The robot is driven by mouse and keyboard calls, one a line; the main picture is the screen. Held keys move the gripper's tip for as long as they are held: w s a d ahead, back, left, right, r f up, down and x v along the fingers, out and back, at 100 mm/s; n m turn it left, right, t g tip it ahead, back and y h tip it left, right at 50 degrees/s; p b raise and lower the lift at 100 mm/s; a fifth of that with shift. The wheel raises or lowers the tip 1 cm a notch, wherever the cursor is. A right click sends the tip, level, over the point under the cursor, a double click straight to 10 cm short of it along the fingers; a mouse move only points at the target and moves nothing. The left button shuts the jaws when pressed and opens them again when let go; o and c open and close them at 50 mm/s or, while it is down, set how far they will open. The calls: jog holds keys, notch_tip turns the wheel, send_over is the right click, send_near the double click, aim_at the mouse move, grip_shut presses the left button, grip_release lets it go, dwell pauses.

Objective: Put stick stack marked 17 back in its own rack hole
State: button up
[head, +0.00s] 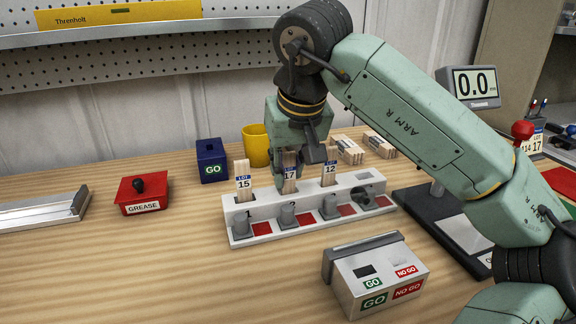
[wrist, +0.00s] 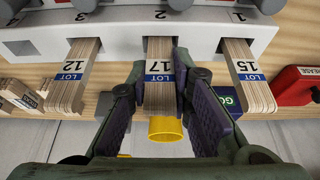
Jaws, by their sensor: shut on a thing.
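The stick stack marked 17 (head: 289,184) is a bundle of pale wooden sticks with a blue and white lot label. It stands upright at position 2 of the white rack (head: 262,228), between stacks 15 (head: 244,183) and 12 (head: 330,174). Its label is about level with theirs. Its lower end is hidden inside the rack. My gripper (head: 297,155) comes from behind and above and is shut on stack 17. In the wrist view its dark-padded fingers flank stack 17 (wrist: 158,90), with stacks 12 (wrist: 75,80) and 15 (wrist: 250,80) on either side.
A yellow cup (head: 255,146) and a blue GO box (head: 211,162) stand behind the rack. A red grease box (head: 142,196) is at left. A GO/NO GO gauge (head: 372,275) sits in front. More stick bundles (head: 347,149) lie behind right. The front left table is clear.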

jog(key=o, duration=0.9)
jog(key=shift+f, duration=0.1)
jog(key=shift+c, duration=0.2)
jog(key=v, duration=1.2)
jog(key=shift+s, duration=0.1)
